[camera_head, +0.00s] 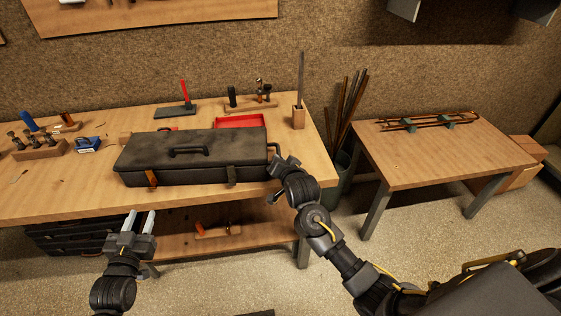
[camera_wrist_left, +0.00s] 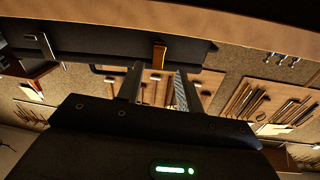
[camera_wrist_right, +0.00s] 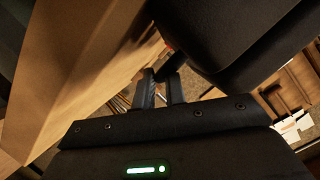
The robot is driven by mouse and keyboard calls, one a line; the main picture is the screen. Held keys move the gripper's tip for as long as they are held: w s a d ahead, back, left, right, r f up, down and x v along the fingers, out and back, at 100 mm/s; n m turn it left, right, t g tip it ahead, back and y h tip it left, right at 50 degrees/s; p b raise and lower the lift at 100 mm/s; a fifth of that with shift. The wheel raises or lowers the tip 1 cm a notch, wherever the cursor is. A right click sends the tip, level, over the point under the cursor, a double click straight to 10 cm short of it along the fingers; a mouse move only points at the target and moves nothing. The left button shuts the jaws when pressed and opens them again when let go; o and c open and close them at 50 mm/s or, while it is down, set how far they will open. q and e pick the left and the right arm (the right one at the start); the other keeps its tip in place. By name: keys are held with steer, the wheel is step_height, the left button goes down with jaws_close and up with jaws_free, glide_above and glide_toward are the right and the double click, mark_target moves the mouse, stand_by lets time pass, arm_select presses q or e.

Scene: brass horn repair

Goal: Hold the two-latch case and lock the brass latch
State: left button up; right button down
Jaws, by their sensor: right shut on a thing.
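A black two-latch case (camera_head: 190,150) lies closed on the workbench, its top handle upward. A brass latch (camera_head: 152,178) is on its front, left of middle; it also shows in the left wrist view (camera_wrist_left: 159,52). A duller latch (camera_head: 231,175) is on the front's right part. My left gripper (camera_head: 141,221) is open and empty, below and in front of the brass latch, apart from it. My right gripper (camera_head: 277,170) is at the case's right end. In the right wrist view its fingers (camera_wrist_right: 164,78) are shut on a dark side handle (camera_wrist_right: 170,66) of the case.
The workbench (camera_head: 60,200) has a red tray (camera_head: 240,121) behind the case and a wooden block with a rod (camera_head: 298,116) at the back right. A small blue tool (camera_head: 88,144) and wooden tool holders stand left. A side table (camera_head: 440,155) is at the right.

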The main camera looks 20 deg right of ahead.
arm_select(q)
jaws_close()
steer(key=w+a+n+g+h, duration=0.2)
steer(key=a+n+h, duration=0.2)
steer(key=a+n, duration=0.5)
steer(key=n, duration=0.7)
steer(key=shift+w+a, duration=0.2)
steer(key=shift+w, duration=0.15)
